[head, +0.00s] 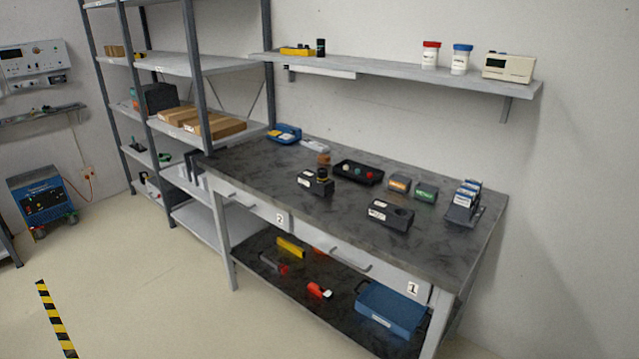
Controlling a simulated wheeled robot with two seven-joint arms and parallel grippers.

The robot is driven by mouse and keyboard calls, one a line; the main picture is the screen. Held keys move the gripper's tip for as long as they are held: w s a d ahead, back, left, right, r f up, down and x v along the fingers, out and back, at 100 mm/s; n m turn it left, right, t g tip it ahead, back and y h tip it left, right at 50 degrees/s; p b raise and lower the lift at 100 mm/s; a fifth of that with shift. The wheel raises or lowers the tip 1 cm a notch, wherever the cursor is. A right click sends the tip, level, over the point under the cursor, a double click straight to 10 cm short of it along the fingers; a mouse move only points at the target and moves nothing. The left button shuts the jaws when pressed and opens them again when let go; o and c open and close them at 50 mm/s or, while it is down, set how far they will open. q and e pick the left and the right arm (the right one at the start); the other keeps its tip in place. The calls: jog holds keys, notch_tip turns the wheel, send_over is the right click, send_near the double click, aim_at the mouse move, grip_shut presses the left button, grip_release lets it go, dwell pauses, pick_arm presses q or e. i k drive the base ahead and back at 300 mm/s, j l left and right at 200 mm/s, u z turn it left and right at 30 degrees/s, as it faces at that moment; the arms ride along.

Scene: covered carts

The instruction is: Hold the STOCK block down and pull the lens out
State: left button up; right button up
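Two dark blocks with white labels stand on the dark worktop in the head view; the label print is too small to read, so I cannot tell which is STOCK. The farther block (310,185) has a dark round lens (323,174) with a yellowish band seated upright at its right end. The nearer block (386,216), to the right and closer to the front edge, shows a round dark hole at its right end. Neither of my grippers is in view, and nothing touches the blocks.
The worktop (250,165) also bears a black tray (345,172) with coloured round pieces, small orange (399,183) and green (425,192) boxes, and a rack (463,205) at the right. A wall shelf (400,75) hangs above. The front left of the worktop is clear.

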aim_at(321, 173)
jog(key=i+z, duration=0.1)
jog(key=z, duration=0.25)
jog(key=i+j+z, duration=0.1)
jog(key=z, duration=0.3)
jog(key=i+j+z, duration=0.2)
jog(key=i+j, duration=0.2)
jog(key=j, duration=0.2)
jog(key=i+j+z, duration=0.15)
jog(key=j, duration=0.2)
jog(key=i+j+z, duration=0.1)
jog(key=j, duration=0.25)
jog(key=i+j+z, duration=0.1)
jog(key=i+j, duration=0.15)
jog(key=i+j+z, duration=0.1)
jog(key=j, duration=0.35)
jog(key=i+j, duration=0.1)
jog(key=j, duration=0.2)
jog(key=i+j, duration=0.25)
jog(key=j, duration=0.3)
